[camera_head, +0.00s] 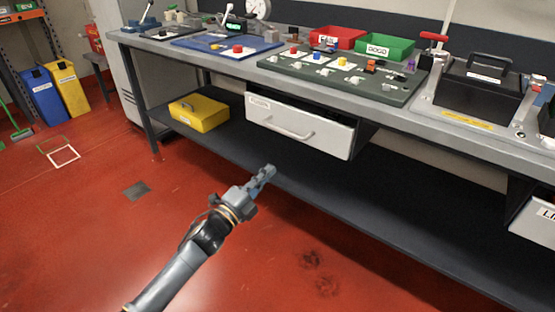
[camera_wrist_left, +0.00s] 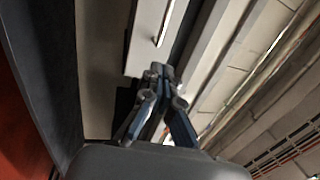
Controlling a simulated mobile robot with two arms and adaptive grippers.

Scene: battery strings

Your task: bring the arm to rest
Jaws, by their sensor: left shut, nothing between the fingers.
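My left arm comes in from the bottom left in the head view. Its gripper (camera_head: 265,175) is shut and empty, in front of the workbench and below the white drawer. In the left wrist view the fingers of the gripper (camera_wrist_left: 160,75) meet at their tips, with nothing between them. The white drawer (camera_head: 300,125) under the bench top stands somewhat pulled out. Its face and handle also show in the left wrist view (camera_wrist_left: 148,35). My right gripper is in neither view.
The bench top (camera_head: 225,60) holds a blue mat (camera_head: 262,46), a dark green board (camera_head: 300,71), a red bin (camera_head: 338,37) and a green bin (camera_head: 392,48). A yellow case (camera_head: 199,113) lies on the lower shelf (camera_head: 340,194). The red floor (camera_head: 90,230) to the left is mostly free.

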